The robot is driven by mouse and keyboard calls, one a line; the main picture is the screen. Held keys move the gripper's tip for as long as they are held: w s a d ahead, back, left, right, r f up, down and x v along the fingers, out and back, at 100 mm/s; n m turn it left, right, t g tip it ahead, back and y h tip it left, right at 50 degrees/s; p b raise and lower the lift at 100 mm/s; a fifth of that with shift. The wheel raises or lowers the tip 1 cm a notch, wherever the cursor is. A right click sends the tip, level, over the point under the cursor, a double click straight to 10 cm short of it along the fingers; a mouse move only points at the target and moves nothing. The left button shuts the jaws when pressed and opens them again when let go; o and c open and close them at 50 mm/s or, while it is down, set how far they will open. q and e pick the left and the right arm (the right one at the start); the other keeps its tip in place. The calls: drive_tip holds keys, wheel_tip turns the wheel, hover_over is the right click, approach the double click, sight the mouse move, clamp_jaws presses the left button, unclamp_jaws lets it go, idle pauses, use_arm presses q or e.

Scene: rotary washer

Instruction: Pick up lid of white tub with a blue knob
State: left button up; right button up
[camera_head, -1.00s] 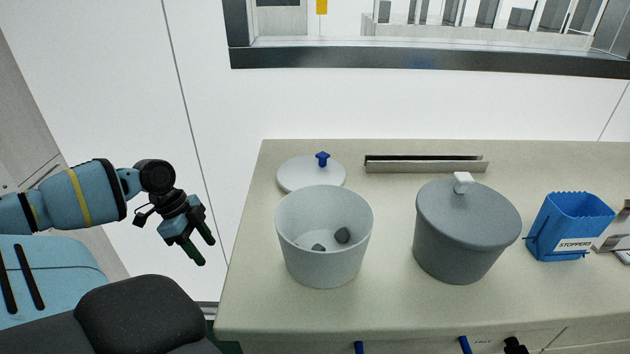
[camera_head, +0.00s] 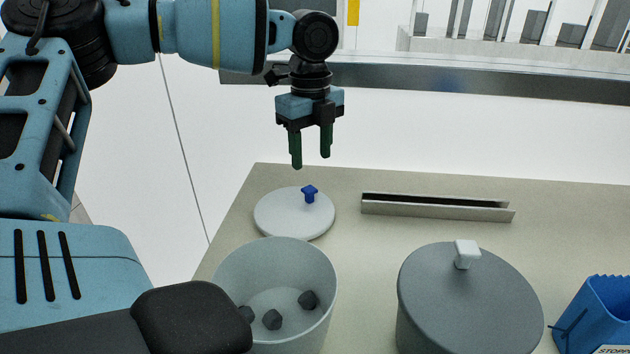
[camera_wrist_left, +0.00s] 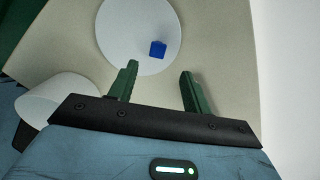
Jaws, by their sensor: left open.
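The white lid (camera_head: 285,216) with a blue knob (camera_head: 309,193) lies flat on the bench behind the white tub (camera_head: 280,262). The tub is open, with several dark lumps (camera_head: 272,319) inside. My left gripper (camera_head: 311,162) is open and empty, pointing down above the lid, with a gap between its fingertips and the knob. In the left wrist view the lid (camera_wrist_left: 125,30) and its knob (camera_wrist_left: 158,48) show beyond the fingers (camera_wrist_left: 160,80), the knob lying between their lines. My right gripper does not show.
A grey tub (camera_head: 465,300) with a white-knobbed lid stands at the right. A metal channel (camera_head: 435,207) lies behind it. A blue bin (camera_head: 610,312) is at the right edge. A wall with a window ledge rises behind the bench.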

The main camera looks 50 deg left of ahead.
sight(309, 189)
use_arm(q)
drive_tip(key=shift+r, duration=0.2)
drive_tip(key=shift+s+f, duration=0.1)
drive_tip(key=shift+s, duration=0.1)
drive_tip(key=shift+f, duration=1.3)
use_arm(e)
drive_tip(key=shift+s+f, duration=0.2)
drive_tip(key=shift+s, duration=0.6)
use_arm(q)
drive_tip(key=shift+f, duration=0.4)
drive_tip(key=shift+a+f, duration=0.15)
drive_tip(key=shift+f, duration=1.95)
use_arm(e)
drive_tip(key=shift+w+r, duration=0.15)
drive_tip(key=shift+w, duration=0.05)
use_arm(q)
clamp_jaws()
